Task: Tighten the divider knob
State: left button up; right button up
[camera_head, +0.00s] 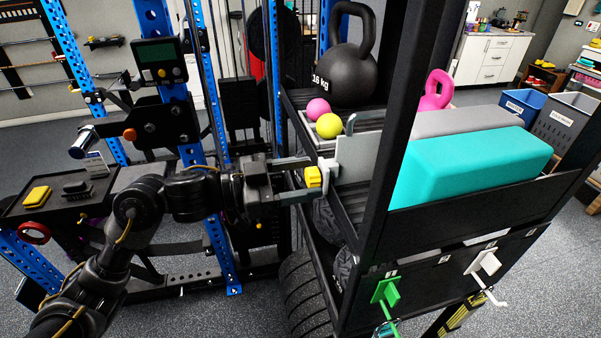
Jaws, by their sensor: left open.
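The divider knob (313,177) is a small yellow block at the left end of the rack shelf. It is beside the light grey divider plate (352,155), which stands upright on the shelf. My left gripper (307,179) comes in from the left with its two fingers apart, one above and one below the level of the knob. The knob shows between the fingertips; I cannot tell whether either finger touches it. Whether the knob is tight does not show. My right gripper is not in view.
A black kettlebell (347,66) and pink (318,109) and yellow (329,125) balls sit behind the knob. A black rack post (395,140) and a teal block (473,166) are to the right. A blue-framed machine (217,240) stands close to my left arm.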

pick_arm(q)
jog(key=c, duration=1)
jog(key=shift+f+m, duration=0.1)
jog(key=shift+m, duration=0.2)
